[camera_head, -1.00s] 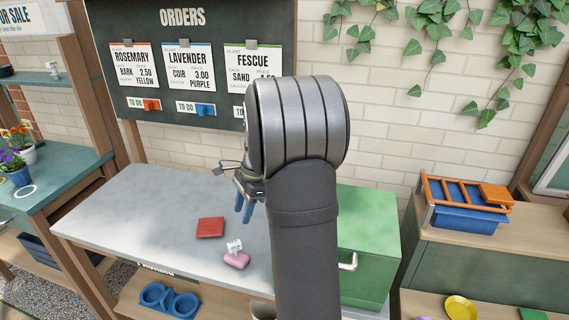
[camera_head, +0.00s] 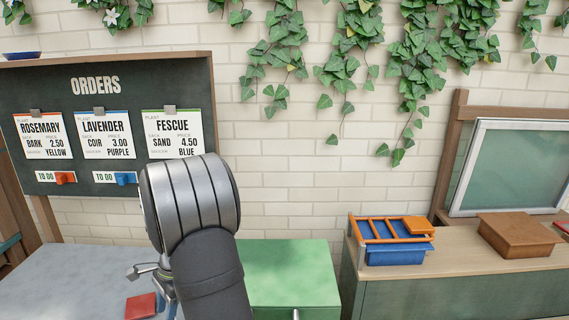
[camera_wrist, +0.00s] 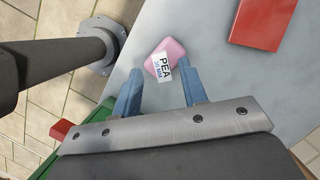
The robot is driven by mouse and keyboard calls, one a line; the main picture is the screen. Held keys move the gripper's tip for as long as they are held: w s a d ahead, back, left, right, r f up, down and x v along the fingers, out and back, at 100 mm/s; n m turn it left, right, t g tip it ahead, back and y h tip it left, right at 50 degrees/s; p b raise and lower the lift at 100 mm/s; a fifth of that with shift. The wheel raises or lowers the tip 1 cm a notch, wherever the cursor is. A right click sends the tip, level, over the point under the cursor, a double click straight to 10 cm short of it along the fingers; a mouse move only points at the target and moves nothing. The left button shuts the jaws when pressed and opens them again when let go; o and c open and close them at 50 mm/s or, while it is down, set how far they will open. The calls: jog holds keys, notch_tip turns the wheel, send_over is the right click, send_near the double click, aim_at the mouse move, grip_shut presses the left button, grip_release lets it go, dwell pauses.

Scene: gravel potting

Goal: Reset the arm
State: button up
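My gripper (camera_wrist: 162,92) shows in the wrist view with its two blue fingers spread apart and nothing between them. The pink object is out of the head view.
A red flat square (camera_head: 141,306) lies on the table and also shows in the wrist view (camera_wrist: 262,22). A green cabinet (camera_head: 290,270) stands to the right. A blue bin with an orange rack (camera_head: 395,250) and a brown box (camera_head: 515,235) stand on the right-hand bench.

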dwell(0.4)
jog(key=shift+f, duration=0.35)
notch_tip(320, 180, down, 2)
jog(key=shift+f, duration=0.25)
jog(key=v, duration=1.2)
jog(key=x, duration=1.2)
jog(key=shift+f, duration=0.25)
notch_tip(320, 180, up, 10)
jog(key=w+a+f+m+t, duration=0.2)
jog(key=w+a+m+t, duration=0.55)
jog(key=w+a, duration=1.5)
jog(key=s+a+f+m+g, duration=0.1)
jog(key=s+a+f, duration=0.2)
jog(key=a+f, duration=0.3)
jog(key=a, duration=0.4)
jog(key=shift+y, duration=0.4)
